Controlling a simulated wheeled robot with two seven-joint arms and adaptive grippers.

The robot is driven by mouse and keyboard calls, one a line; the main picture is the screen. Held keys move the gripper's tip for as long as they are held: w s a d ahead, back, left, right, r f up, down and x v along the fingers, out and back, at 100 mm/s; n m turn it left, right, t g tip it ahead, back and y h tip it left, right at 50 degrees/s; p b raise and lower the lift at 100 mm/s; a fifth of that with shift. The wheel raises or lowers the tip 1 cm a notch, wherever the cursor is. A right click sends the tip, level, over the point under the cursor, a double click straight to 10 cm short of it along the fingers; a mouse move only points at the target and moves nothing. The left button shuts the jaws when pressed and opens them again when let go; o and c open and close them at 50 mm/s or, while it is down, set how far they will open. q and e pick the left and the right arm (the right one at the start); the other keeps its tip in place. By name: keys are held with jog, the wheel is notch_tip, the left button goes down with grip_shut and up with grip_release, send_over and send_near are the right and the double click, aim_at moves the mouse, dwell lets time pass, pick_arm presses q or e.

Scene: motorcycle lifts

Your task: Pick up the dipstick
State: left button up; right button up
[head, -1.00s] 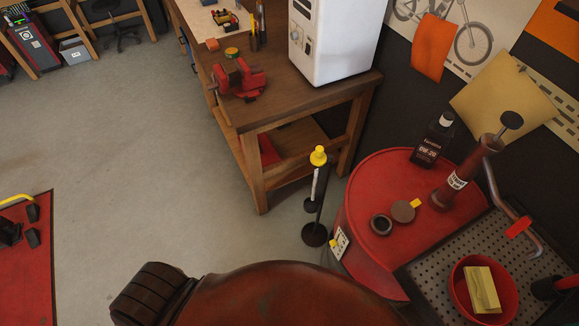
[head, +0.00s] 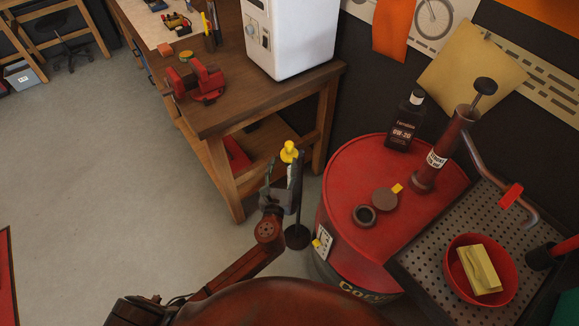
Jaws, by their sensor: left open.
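The dipstick, with a yellow knobbed top (head: 289,152) and a pale shaft, stands upright at a dark stand with a round base (head: 297,238), between the workbench and the red drum. My left gripper (head: 283,176) is open just below the yellow top. Its fingers are close to the shaft and cover part of it. I cannot tell whether they touch it. My right gripper is out of view.
The red drum (head: 345,180) stands right of the stand, bearing a black oil bottle (head: 405,120), a cap and a hand pump (head: 445,150). A perforated tray (head: 425,262) holds a red bowl (head: 461,276). The wooden workbench (head: 215,115) is behind. Open floor lies left.

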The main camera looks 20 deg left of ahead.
aim_at(288, 149)
pick_arm(q)
jog(key=shift+w+d+r+m+h, duration=0.3)
jog(key=shift+w+d+r+m, duration=0.3)
jog(key=shift+w, duration=0.15)
jog(key=w, duration=0.3)
jog(key=w+a+b, duration=0.1)
jog(key=w, duration=0.2)
jog(key=shift+w+a+f, duration=0.1)
jog(key=shift+w+a, duration=0.05)
jog(key=shift+w, duration=0.2)
jog(key=shift+c, duration=0.3)
grip_shut()
